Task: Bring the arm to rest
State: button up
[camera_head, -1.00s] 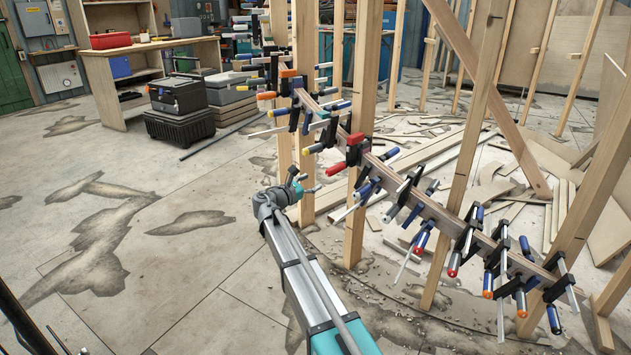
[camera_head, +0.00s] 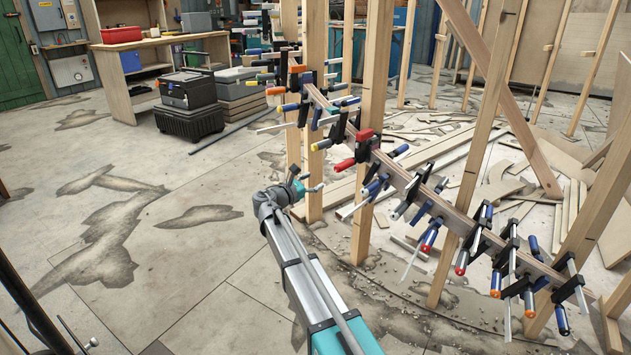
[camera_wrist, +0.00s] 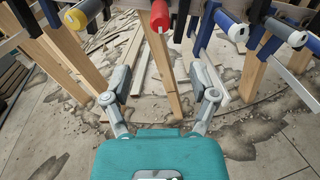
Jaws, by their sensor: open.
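My arm reaches forward from the lower middle of the head view. My gripper (camera_head: 308,188) is at its far end, beside the wooden posts and below the row of clamps on the curved stringer (camera_head: 400,178). In the wrist view my gripper (camera_wrist: 160,95) has its two grey fingers spread apart with nothing between them. A red-handled clamp (camera_wrist: 159,14), a yellow-ended clamp (camera_wrist: 80,14) and several blue-handled clamps (camera_wrist: 232,24) hang just beyond the fingertips. I cannot tell the exact gap to them.
Upright wooden posts (camera_head: 369,130) stand close to the right of my gripper. Scrap boards (camera_head: 480,165) litter the floor behind. A workbench (camera_head: 150,65) and stacked black cases (camera_head: 190,105) stand at the back left. The concrete floor (camera_head: 190,180) on the left is mostly open.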

jog(key=shift+d, duration=0.1)
jog(key=s+d+f+m+g+y+p, duration=0.2)
jog(key=s+d+f+m+g, duration=0.2)
jog(key=s+d+m, duration=0.3)
jog(key=s+d+f+m+g+y+p, duration=0.15)
jog(key=s+d+f+m+g, duration=0.3)
jog(key=s, duration=0.45)
jog(key=s+d+f+m+g+y+p, duration=0.1)
jog(key=s+m+g+y+p, duration=0.1)
jog(key=s+m+y, duration=0.6)
jog(key=s+f+m+g+y+p, duration=0.15)
jog(key=s+m, duration=0.25)
jog(key=s, duration=0.8)
notch_tip(320, 180, up, 37)
jog(key=p, duration=3.8)
jog(key=shift+y, duration=0.3)
jog(key=shift+w, duration=0.1)
